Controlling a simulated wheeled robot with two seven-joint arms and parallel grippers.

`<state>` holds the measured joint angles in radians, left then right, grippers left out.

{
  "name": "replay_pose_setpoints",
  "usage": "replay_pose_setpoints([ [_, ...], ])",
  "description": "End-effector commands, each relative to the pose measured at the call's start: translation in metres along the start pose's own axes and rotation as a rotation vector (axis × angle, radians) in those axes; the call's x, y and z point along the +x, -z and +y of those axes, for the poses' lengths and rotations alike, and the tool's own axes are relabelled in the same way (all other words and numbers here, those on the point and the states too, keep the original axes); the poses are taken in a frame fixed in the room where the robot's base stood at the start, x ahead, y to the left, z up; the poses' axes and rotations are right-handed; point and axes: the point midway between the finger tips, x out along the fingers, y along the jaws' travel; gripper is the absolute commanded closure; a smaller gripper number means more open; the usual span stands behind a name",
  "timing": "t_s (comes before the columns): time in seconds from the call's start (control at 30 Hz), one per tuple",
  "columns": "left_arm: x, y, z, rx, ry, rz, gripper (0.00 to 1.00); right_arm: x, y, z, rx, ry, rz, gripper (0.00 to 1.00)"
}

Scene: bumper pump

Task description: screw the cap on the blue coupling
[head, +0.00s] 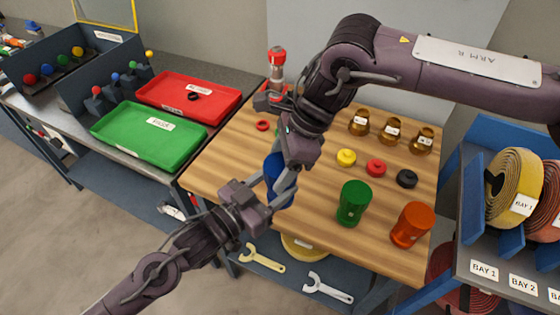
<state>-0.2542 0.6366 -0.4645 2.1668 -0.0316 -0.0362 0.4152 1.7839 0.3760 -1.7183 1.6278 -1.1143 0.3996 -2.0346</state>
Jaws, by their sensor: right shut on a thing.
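The blue coupling (272,166) is near the left front part of the wooden table, partly covered by both grippers. My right gripper (288,177) comes down from above, with its fingers overlapping the coupling, and is shut on it. My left gripper (268,205) comes in from the lower left, close against the coupling's lower part. Its fingertips are largely hidden, so I cannot tell whether it is open or shut. A yellow cap (346,157), a red cap (376,168) and a black cap (406,178) lie on the table to the right. I cannot make out a cap on the coupling.
A green cup (353,203) and an orange cup (411,224) stand at the table's (330,240) front right. Several brass fittings (391,130) stand behind the caps. Green (150,135) and red (205,90) trays are at left; a hose rack (470,185) is at right.

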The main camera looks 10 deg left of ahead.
Motion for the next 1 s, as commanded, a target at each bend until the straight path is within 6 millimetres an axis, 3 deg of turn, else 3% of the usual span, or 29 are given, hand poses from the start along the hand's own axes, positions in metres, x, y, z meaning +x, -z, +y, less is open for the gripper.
replay_pose_setpoints([
  [0.53,0.0013,0.0095,0.0006,0.001,-0.002,0.024,0.94,0.0048,0.0033,0.0009,0.002,-0.004,0.006,0.61],
  [0.57,0.0013,0.0096,0.0006,0.001,-0.002,0.024,0.94,0.0048,0.0034,0.0010,0.002,-0.004,0.006,0.34],
  [0.6,0.0013,0.0095,0.0004,0.001,-0.002,0.024,0.94,0.0048,0.0034,0.0011,0.003,-0.004,0.006,0.30],
  [1.0,0.0012,0.0095,-0.0002,0.001,0.000,0.024,0.94,0.0047,0.0025,0.0020,0.001,-0.007,0.005,0.30],
])
